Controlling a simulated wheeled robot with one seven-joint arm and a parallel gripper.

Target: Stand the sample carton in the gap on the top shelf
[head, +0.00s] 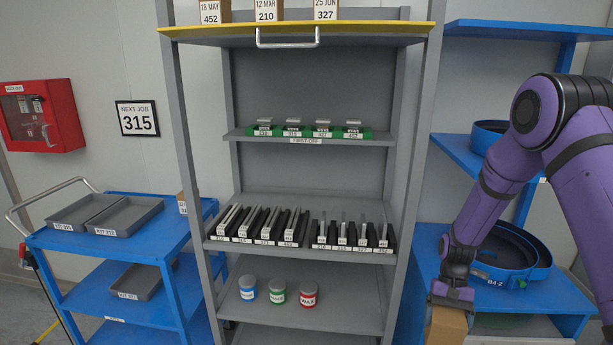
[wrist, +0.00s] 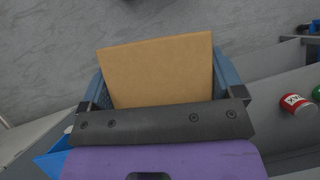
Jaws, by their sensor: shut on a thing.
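My gripper (head: 452,297) is low at the right, in front of the blue shelving. It is shut on a plain brown carton (head: 447,326), whose lower part is cut off by the frame edge. In the wrist view the carton (wrist: 158,70) sits between the two fingers (wrist: 157,85), and no label shows on the face seen. The top shelf (head: 370,29) has a yellow front edge and a handle. On it stand cartons labelled 18 MAY 452 (head: 213,12), 12 MAR 210 (head: 267,11) and 25 JUN 327 (head: 325,10), their tops cut off. Bare room shows right of 327.
The grey rack's right post (head: 415,170) stands between my arm and its shelves. Lower shelves hold green-based items (head: 308,132), upright dark holders (head: 300,232) and tins (head: 278,294). A blue cart (head: 150,235) with trays stands left. A wall sign (head: 138,119) reads NEXT JOB 315.

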